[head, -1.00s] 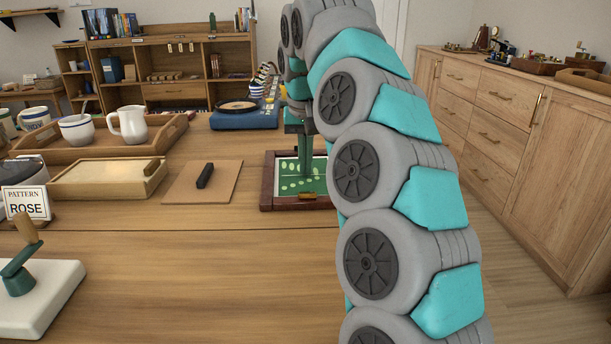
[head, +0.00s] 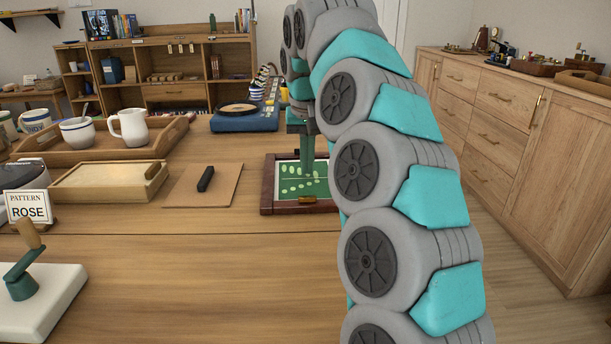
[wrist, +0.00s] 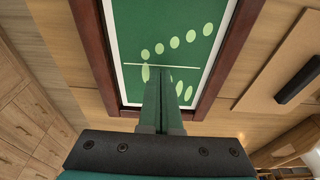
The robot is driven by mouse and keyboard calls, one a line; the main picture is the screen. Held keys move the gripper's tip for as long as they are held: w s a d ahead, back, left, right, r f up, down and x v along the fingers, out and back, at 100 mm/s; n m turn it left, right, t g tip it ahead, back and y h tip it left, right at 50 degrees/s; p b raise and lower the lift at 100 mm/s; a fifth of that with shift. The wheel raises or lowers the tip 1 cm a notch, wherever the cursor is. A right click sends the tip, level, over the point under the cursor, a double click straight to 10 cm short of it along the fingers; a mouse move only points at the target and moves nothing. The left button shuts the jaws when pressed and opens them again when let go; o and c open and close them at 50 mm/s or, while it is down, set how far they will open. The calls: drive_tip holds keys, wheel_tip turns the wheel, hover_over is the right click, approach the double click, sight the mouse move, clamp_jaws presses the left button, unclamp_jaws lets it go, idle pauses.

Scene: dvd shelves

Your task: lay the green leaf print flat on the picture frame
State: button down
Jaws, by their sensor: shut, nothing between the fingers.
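The green leaf print (head: 318,187) lies inside the dark wood picture frame (head: 268,196) on the table. In the wrist view the print (wrist: 205,15) looks flat, with pale oval leaves and a pale stem line, and a white border shows around it inside the frame (wrist: 95,50). My gripper (head: 306,178) points down over the print in the head view. In the wrist view my gripper (wrist: 164,72) is shut and empty, its tips over the stem line. I cannot tell whether the tips touch the print. My arm hides the frame's right side in the head view.
Left of the frame, a brown board (head: 180,190) holds a black bar (head: 206,178). The table's front middle is clear.

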sight(307, 178)
wheel_tip(307, 178, up, 6)
drive_tip(key=p, duration=0.4)
drive_tip(key=shift+r, duration=0.15)
drive_tip(key=shift+s, duration=0.1)
idle(0.3)
